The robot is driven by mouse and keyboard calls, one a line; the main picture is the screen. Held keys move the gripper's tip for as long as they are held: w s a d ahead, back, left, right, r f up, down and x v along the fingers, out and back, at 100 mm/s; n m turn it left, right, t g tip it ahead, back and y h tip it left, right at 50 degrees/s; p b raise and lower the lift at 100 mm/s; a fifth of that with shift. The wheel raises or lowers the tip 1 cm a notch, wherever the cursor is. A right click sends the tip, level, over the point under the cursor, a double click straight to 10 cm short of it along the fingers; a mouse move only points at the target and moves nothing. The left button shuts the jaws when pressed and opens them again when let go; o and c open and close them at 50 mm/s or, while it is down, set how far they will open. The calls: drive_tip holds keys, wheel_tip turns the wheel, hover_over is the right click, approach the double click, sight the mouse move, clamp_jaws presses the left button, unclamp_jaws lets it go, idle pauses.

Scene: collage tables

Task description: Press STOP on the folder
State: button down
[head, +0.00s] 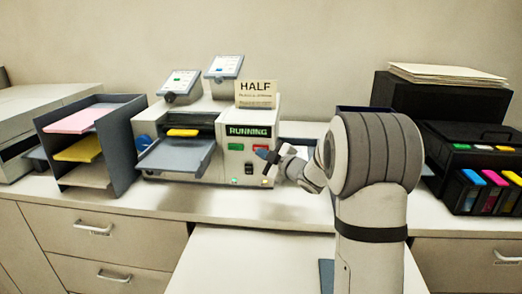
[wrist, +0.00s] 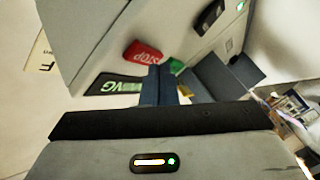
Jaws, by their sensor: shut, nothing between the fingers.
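The folder (head: 205,108) is a pale machine on the counter, its display (head: 248,131) reading RUNNING. The red STOP button (head: 260,147) is under the display, right of a green button (head: 235,147). My gripper (head: 263,154) is shut and empty, its tips at the panel just by the STOP button. In the wrist view the red STOP button (wrist: 143,52) shows its lettering beside the closed fingertips (wrist: 160,70). The green button (wrist: 176,65) is partly behind the fingers, as is the display (wrist: 112,85). I cannot tell whether the tips touch the panel.
A HALF card (head: 256,93) stands on the folder. A black switch (head: 249,168) is below the buttons. A paper tray rack (head: 125,145) stands left. A black printer (head: 440,100) and ink cartridges (head: 487,185) are at right. Counter in front of the folder (head: 180,203) is clear.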

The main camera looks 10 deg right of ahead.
drive_tip(key=shift+w+d, duration=0.15)
drive_tip(key=shift+w, duration=0.4)
idle(0.7)
drive_tip(key=shift+s, duration=0.1)
drive_tip(key=shift+s+a+b, duration=0.25)
drive_tip(key=shift+s+b, duration=0.2)
drive_tip(key=shift+s, duration=0.3)
drive_tip(key=s, duration=0.1)
drive_tip(key=s+a+b, duration=0.1)
drive_tip(key=s, duration=0.1)
drive_tip(key=s+b, duration=0.1)
drive_tip(key=shift+s+a, duration=0.3)
drive_tip(key=shift+s, duration=0.05)
drive_tip(key=shift+d, duration=0.1)
idle(0.5)
